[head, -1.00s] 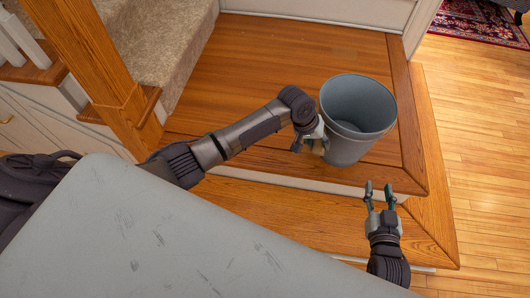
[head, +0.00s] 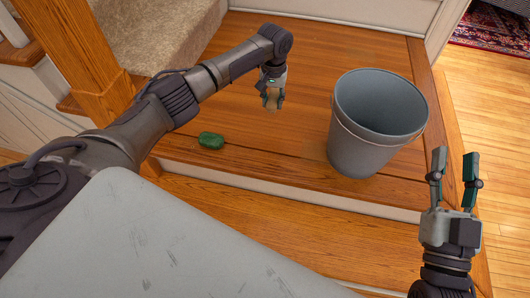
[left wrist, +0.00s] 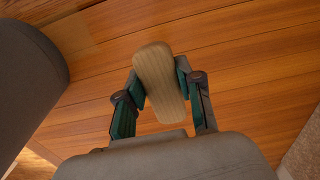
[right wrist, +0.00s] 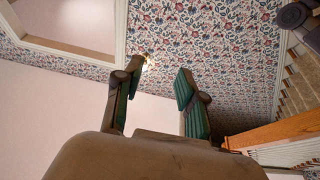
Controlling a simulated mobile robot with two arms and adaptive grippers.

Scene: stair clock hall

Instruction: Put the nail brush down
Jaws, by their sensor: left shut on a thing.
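The nail brush (left wrist: 160,82) is a pale wooden block with rounded ends in the left wrist view. In the head view it is small and tan (head: 272,99), below my left gripper (head: 271,92). My left gripper is shut on it, with one finger on each side, over the wooden landing (head: 290,62). I cannot tell whether the brush touches the boards; its bristles are hidden. My right gripper (head: 455,168) is open and empty, in front of the landing's right part. Its spread fingers also show in the right wrist view (right wrist: 158,95).
A grey bucket (head: 375,120) stands on the landing, right of my left gripper. A small green object (head: 211,140) lies near the landing's front edge. A wooden post (head: 85,50) and carpeted stairs (head: 155,40) are at the left. Bare boards lie between the green object and the bucket.

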